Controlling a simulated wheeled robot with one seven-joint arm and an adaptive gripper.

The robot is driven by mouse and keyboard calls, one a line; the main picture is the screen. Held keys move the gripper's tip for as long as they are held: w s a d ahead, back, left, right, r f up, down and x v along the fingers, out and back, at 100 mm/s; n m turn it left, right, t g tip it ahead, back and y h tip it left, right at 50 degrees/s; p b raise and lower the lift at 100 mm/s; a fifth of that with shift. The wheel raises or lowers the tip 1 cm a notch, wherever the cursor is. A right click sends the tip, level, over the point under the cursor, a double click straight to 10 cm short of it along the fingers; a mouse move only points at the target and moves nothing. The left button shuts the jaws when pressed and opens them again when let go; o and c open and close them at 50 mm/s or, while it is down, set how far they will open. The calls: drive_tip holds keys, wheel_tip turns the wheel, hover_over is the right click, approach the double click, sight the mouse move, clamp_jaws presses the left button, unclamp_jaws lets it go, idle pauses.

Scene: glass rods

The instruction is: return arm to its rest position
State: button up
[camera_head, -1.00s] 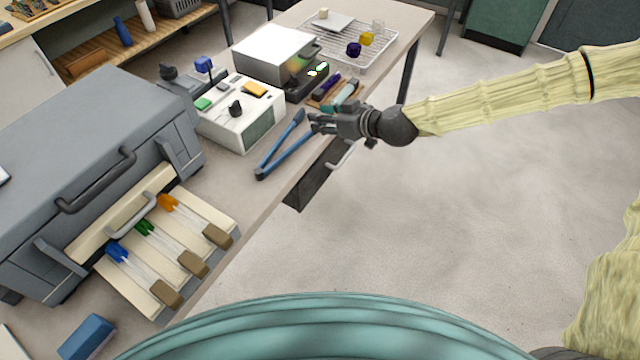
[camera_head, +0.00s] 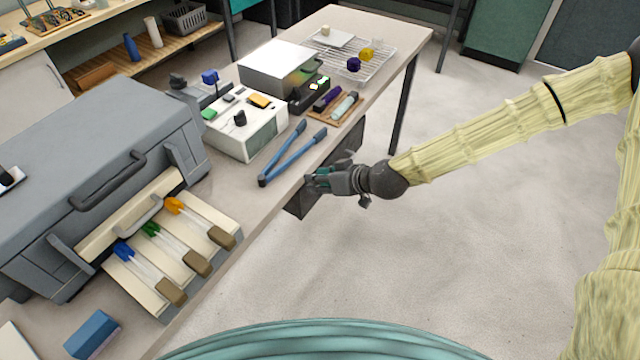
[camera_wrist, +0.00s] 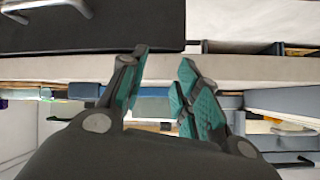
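My gripper (camera_head: 312,181) is at the front edge of the workbench (camera_head: 228,270) in the head view, in front of the blue-handled tongs and apart from them. My yellow-sleeved arm reaches in from the right. In the wrist view the two teal-padded fingers (camera_wrist: 160,95) stand apart with nothing between them. The bench edge shows behind them.
Blue-handled tongs (camera_head: 290,158) lie near the bench edge. A grey furnace-like box (camera_head: 95,130) stands at left, with glass rods on a cream tray (camera_head: 140,288). A wire rack (camera_head: 378,62) is at the back. Open floor (camera_head: 460,240) lies right of the bench.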

drive_tip(key=shift+s+f, duration=0.25)
drive_tip(key=shift+s, duration=0.05)
idle(0.4)
drive_tip(key=s+d+f+m+g+h, duration=0.3)
drive_tip(key=s+f+g, duration=0.1)
drive_tip(key=s+f, duration=1.2)
drive_tip(key=s+d+f+m+g+h, duration=0.1)
drive_tip(key=s+d+f+m+h, duration=0.1)
drive_tip(key=s+d, duration=0.6)
drive_tip(key=s+d+f+m+g+h, duration=0.2)
drive_tip(key=s+d, duration=0.5)
drive_tip(key=s, duration=0.4)
drive_tip(key=shift+d+f+h, duration=0.4)
drive_tip(key=shift+f+h, duration=0.2)
drive_tip(key=shift+f, duration=0.25)
